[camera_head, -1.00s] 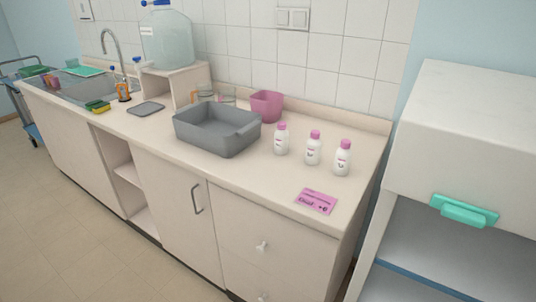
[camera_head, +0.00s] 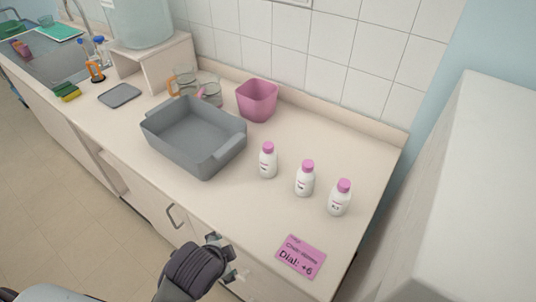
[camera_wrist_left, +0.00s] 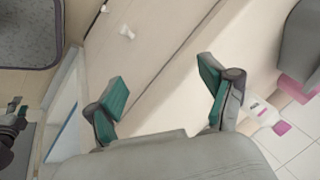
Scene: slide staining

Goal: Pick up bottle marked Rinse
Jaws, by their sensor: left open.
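Three white bottles with pink caps stand upright in a row on the counter: a left one (camera_head: 268,161), a middle one (camera_head: 305,179) and a right one (camera_head: 339,198). Their labels are too small to read, so I cannot tell which is marked Rinse. My left gripper (camera_head: 228,262) is in front of the counter's front edge, apart from the bottles. In the left wrist view its two fingers (camera_wrist_left: 163,100) are spread and empty. One bottle (camera_wrist_left: 262,110) shows there beyond the right finger, partly hidden. My right gripper is not in view.
A grey tub (camera_head: 197,139) stands left of the bottles, with a pink container (camera_head: 257,100) and glass beakers (camera_head: 209,92) behind it. A pink card (camera_head: 301,257) lies near the front edge. A white cabinet (camera_head: 450,190) stands to the right.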

